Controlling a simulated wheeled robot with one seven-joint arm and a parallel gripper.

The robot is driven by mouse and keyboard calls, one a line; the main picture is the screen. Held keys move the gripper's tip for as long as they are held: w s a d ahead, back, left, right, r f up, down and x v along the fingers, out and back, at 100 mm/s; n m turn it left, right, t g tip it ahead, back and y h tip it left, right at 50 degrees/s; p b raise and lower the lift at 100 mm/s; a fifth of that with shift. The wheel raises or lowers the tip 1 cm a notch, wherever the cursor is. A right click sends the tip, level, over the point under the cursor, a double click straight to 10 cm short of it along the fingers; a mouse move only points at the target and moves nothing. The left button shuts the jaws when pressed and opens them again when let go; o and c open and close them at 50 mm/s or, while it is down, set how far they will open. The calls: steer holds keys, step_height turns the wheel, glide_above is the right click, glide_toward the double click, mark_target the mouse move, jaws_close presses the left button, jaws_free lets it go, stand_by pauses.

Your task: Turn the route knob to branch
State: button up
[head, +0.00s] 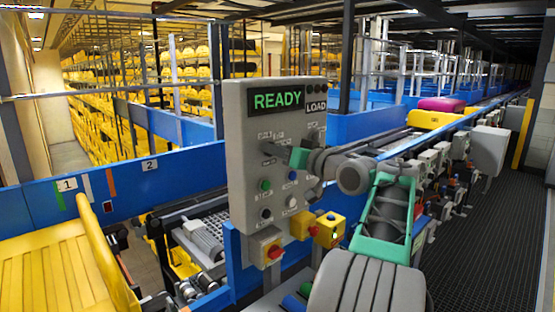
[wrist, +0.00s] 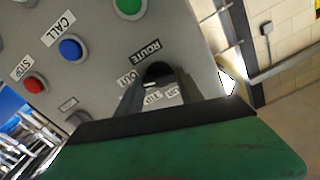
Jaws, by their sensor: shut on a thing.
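The grey control panel (head: 242,150) stands in the middle of the head view, with a lit READY display (head: 277,101) and a LOAD label (head: 316,107). My gripper (head: 299,157) reaches the panel's face from the right. In the wrist view the dark route knob (wrist: 158,71) sits below the ROUTE label (wrist: 140,52). My gripper (wrist: 157,88) is shut on the knob, its fingers on either side. Small labels around the knob are partly covered by the fingers. Which position the knob points to cannot be made out.
A green button (wrist: 129,6), a blue CALL button (wrist: 71,48) and a red STOP button (wrist: 35,83) are close to the knob. A yellow tray (head: 55,265) is at left; a conveyor runs away at right.

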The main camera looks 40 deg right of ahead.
steer(key=shift+a+n+b, duration=0.1)
steer(key=shift+n+b, duration=2.6)
steer(key=shift+b, duration=0.05)
steer(key=o, duration=1.4)
steer(key=s+b, duration=0.1)
steer(key=s, duration=0.6)
steer(key=shift+s, duration=0.4)
